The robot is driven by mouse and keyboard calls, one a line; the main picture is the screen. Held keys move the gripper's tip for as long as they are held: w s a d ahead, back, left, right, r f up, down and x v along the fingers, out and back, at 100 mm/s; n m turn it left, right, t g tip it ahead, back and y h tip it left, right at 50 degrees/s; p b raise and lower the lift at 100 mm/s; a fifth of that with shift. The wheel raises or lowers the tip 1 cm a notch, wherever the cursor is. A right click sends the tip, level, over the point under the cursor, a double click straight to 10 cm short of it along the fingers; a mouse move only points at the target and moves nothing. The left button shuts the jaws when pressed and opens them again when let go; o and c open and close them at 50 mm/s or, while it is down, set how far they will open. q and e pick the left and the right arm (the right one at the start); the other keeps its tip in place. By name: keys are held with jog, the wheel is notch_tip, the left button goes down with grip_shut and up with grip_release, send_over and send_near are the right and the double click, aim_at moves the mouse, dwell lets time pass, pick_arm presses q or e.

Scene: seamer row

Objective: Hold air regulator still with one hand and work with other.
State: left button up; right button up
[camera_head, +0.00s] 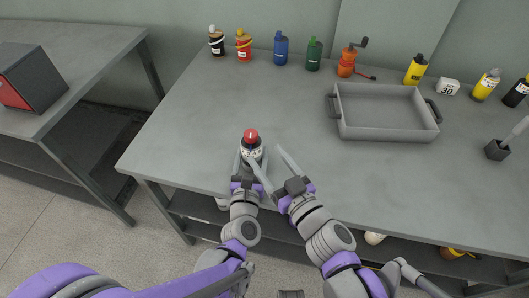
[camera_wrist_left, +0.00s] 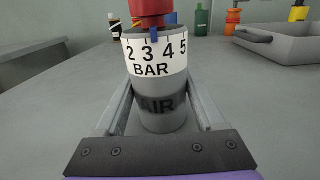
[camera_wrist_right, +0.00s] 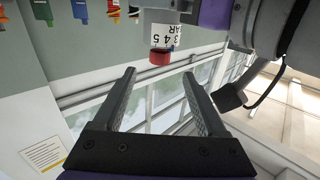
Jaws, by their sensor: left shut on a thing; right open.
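The air regulator (camera_head: 252,150) stands near the front edge of the table, a grey cylinder with a red knob on top. In the left wrist view its body (camera_wrist_left: 158,118) shows a white band reading 2 3 4 5 BAR and a dark AIR label. My left gripper (camera_head: 252,166) is shut on the regulator's grey body, one finger on each side. My right gripper (camera_head: 268,170) is open and empty, just right of the regulator. The right wrist view shows the regulator's red knob (camera_wrist_right: 160,57) beyond the fingers.
A grey tray (camera_head: 388,132) with handles stands at the back right. Several bottles, an orange grinder (camera_head: 347,62) and a white cube marked 30 (camera_head: 449,87) line the back. A dark holder (camera_head: 497,150) is at the right. The middle of the table is clear.

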aim_at(251, 137)
jog(key=w+a+m+g+y, duration=0.1)
jog(key=w+m, duration=0.4)
jog(key=m, duration=1.1)
jog(key=w+a+m+g+y, duration=0.2)
jog(key=w+a+m, duration=0.3)
jog(key=m, duration=1.1)
jog(key=shift+f+y, duration=0.35)
jog(key=shift+y, duration=0.55)
jog(key=shift+w, duration=0.1)
